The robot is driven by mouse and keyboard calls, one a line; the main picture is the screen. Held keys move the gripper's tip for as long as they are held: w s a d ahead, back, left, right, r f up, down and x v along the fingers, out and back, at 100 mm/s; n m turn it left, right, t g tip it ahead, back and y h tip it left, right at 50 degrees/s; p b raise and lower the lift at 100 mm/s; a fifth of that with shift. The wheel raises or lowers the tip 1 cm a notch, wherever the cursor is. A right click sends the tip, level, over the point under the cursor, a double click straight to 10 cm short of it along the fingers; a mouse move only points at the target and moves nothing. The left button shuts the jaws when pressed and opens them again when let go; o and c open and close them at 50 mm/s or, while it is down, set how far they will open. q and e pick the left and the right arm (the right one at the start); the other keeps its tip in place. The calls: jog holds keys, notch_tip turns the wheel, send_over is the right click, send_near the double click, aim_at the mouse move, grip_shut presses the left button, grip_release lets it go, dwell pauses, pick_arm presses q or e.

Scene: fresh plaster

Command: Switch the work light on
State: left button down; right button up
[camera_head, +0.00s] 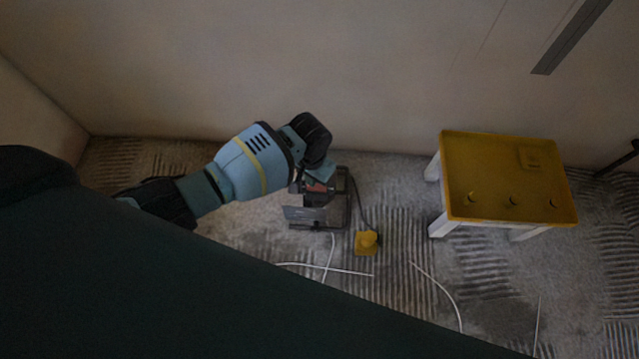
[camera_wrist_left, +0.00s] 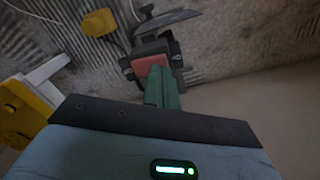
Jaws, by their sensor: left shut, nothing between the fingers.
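The work light (camera_head: 347,205) stands on the floor near the wall, a dark frame with a grey panel (camera_head: 305,215) that shows no glow. A red part (camera_head: 317,187) sits on its top. In the left wrist view the red part (camera_wrist_left: 148,66) lies right at the tips of the green fingers. My left gripper (camera_head: 322,178) comes down from above onto the light; its fingers (camera_wrist_left: 159,80) are together and empty. Whether they touch the red part I cannot tell. The fingers hide some of the red part. My right gripper is not in view.
A yellow box (camera_head: 366,243) lies on the floor beside the light, with a dark cable near it. A yellow-topped table (camera_head: 505,160) with white legs stands at right. Thin white strips (camera_head: 440,285) lie on the patchy floor. The wall is close behind.

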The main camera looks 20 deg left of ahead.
pick_arm(q)
jog(key=shift+f, duration=0.3)
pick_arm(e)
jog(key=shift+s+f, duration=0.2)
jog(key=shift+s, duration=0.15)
